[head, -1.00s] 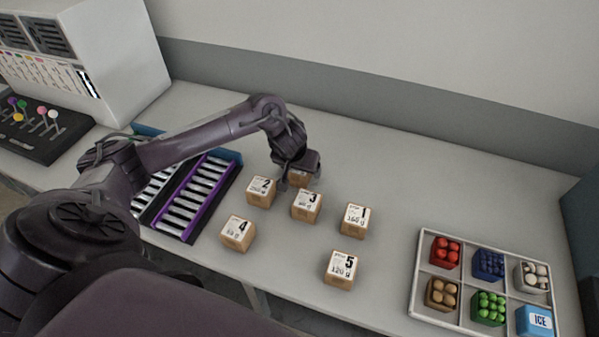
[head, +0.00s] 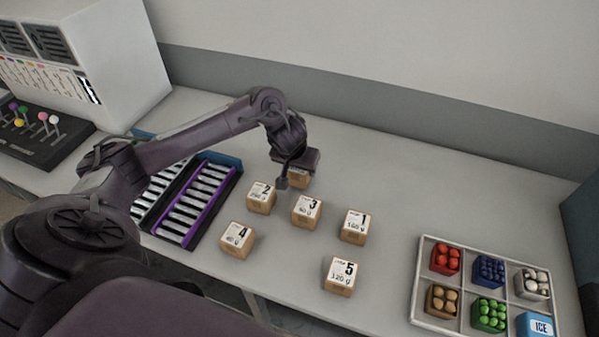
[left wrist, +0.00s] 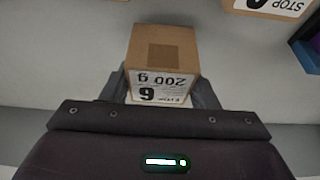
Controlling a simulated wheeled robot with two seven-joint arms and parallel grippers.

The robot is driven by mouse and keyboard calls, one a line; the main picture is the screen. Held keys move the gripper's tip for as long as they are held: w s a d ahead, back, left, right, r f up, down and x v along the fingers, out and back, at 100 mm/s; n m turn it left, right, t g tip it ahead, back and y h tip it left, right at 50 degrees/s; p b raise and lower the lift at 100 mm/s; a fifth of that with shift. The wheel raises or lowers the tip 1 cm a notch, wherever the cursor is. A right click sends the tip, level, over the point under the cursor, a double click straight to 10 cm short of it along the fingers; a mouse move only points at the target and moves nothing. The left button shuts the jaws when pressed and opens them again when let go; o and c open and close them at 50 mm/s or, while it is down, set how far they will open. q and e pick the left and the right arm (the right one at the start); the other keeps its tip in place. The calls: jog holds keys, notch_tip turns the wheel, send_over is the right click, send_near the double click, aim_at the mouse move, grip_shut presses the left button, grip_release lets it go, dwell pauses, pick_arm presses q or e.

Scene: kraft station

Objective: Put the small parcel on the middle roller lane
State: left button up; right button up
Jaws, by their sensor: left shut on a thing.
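My left gripper (head: 297,176) is shut on a small brown cardboard parcel (head: 299,183) behind the other boxes. In the left wrist view the parcel (left wrist: 165,45) sits between the two fingers, with its printed white label upside down, reading 200 g. I cannot tell clearly whether it is clear of the table. The roller lanes stand left of the boxes; a purple-framed lane (head: 208,203) shows well. A dark-framed lane (head: 150,199) beside it is partly hidden by my left arm, so I cannot see all the lanes. My right gripper is not in view.
Numbered boxes stand close by: 2 (head: 261,199), 3 (head: 306,212), 1 (head: 354,228), 4 (head: 237,240) and 5 (head: 341,276). A compartment tray (head: 420,290) is at the right. A lever panel (head: 50,151) is at the far left. The back of the table is clear.

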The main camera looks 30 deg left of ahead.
pick_arm(q)
notch_tip(320, 180, up, 8)
jog(key=shift+w+f+p, duration=0.1)
jog(key=shift+f+p, duration=0.05)
jog(key=shift+p, duration=0.65)
notch_tip(320, 180, up, 10)
jog(key=p, duration=0.6)
jog(key=shift+f, duration=0.25)
